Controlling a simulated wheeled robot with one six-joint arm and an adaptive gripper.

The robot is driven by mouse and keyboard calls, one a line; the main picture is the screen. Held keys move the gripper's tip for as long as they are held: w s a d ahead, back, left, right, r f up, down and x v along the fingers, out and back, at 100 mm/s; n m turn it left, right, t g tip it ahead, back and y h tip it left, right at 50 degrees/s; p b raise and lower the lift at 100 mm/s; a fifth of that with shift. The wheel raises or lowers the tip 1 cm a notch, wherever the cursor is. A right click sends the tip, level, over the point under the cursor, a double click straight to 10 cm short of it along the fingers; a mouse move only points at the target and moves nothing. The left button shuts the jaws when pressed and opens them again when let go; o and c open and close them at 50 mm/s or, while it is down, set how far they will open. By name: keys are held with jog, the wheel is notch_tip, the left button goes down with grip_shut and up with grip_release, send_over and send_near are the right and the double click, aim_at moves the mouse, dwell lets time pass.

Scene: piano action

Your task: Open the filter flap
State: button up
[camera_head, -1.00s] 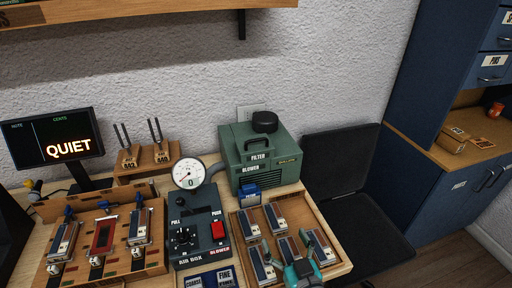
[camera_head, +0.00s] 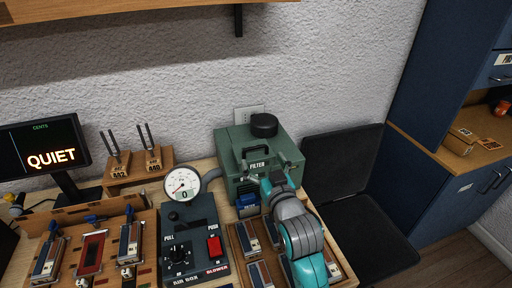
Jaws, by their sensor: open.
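The filter flap (camera_head: 258,164), labelled FILTER, is on the front of the green blower box (camera_head: 227,146) at the back of the bench. A dark handle stands above the label, and the flap looks closed. My arm reaches up from the bottom right. My gripper (camera_head: 258,181) is at the box's front, just below the FILTER label. Its fingers are small here, and I cannot tell whether they touch the flap.
A gauge (camera_head: 182,186) and the air box (camera_head: 190,240) with a red button stand left of the blower. A wooden tray (camera_head: 234,244) of metal parts lies under my arm. Tuning forks (camera_head: 149,152) stand further left. A dark chair (camera_head: 345,160) is at the right.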

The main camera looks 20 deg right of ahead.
aim_at(256, 147)
jog(key=shift+w, duration=3.2)
jog(key=c, duration=1.4)
